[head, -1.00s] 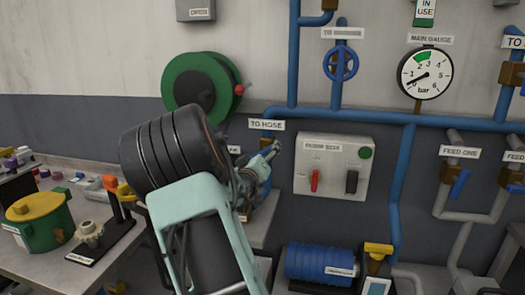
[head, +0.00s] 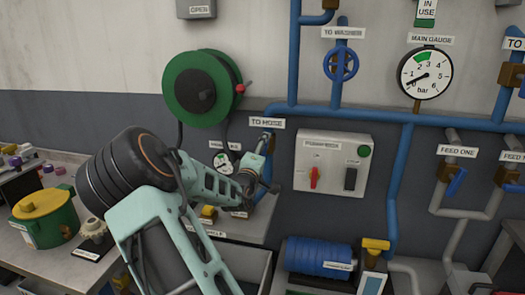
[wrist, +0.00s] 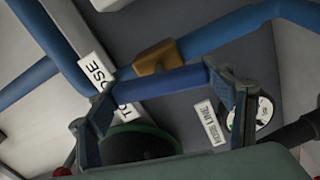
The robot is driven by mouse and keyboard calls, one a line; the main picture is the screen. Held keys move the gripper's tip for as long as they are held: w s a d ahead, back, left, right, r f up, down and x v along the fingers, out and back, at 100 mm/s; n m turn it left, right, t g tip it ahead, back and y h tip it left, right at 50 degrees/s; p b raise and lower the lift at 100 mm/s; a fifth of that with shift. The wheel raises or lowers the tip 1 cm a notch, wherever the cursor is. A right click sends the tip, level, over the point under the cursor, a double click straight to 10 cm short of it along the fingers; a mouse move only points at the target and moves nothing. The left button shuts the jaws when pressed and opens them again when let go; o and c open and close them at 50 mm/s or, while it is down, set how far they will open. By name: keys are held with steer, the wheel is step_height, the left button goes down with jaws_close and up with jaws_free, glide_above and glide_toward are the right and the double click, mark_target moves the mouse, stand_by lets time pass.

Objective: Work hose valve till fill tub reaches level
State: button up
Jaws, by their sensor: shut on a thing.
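The hose valve's brown body (wrist: 157,58) and blue lever (wrist: 165,85) sit on the blue pipe beside the TO HOSE label (head: 266,123). My gripper (wrist: 162,92) has its fingers at both ends of the lever and is shut on it. In the head view my gripper (head: 266,145) is just below that label and largely hides the valve. The small hose line gauge (head: 222,160) is left of my gripper and also shows in the wrist view (wrist: 262,112). A grey open container (head: 243,262), possibly the fill tub, is low behind my arm; its level is not visible.
The green hose reel (head: 180,88) hangs upper left. A grey switch box (head: 332,162) with a red switch is close right of my gripper. The main gauge (head: 425,73) and a blue handwheel (head: 340,64) are higher up. A green pot (head: 42,218) stands on the left bench.

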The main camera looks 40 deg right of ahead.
steer(key=shift+n, duration=0.3)
steer(key=o, duration=1.2)
steer(key=shift+c, duration=0.2)
steer(key=v, duration=1.2)
